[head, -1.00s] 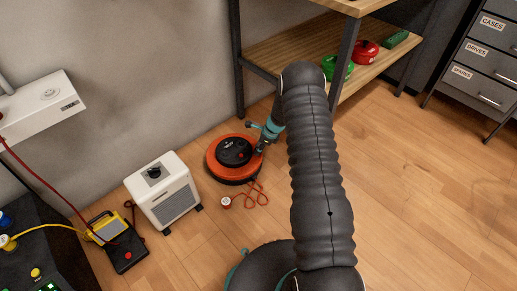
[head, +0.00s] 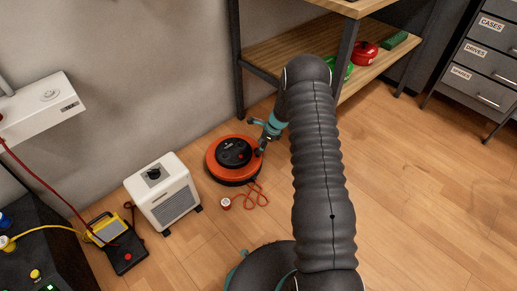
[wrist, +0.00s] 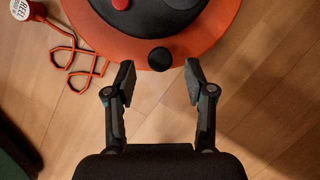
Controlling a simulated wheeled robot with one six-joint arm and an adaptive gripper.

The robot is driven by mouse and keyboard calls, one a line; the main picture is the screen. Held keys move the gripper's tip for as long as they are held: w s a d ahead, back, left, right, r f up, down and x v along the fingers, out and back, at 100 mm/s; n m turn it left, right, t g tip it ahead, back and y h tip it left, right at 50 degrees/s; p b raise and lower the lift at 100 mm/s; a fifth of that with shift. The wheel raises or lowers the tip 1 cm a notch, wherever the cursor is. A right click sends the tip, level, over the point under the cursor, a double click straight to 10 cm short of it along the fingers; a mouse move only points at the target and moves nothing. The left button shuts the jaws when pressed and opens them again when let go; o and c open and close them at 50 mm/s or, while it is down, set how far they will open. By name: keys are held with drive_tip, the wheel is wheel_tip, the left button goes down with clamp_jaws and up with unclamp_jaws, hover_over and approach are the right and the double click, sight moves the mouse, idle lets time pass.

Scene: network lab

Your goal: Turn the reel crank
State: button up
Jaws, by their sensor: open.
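The orange cable reel (head: 214,163) with a black hub lies flat on the floor by the wall. In the wrist view its orange rim (wrist: 205,46) fills the top, and a round black knob (wrist: 159,58), seemingly the crank handle, sits at its near edge. My gripper (wrist: 160,78) is open, with one finger on each side just short of the knob. The knob lies between and slightly ahead of the fingertips, with no contact visible. In the head view my gripper is at the reel's right side, partly hidden by my arm.
A wooden shelf unit (head: 270,50) stands behind. The floor to the right is clear.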

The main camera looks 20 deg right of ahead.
drive_tip(key=v, duration=0.9)
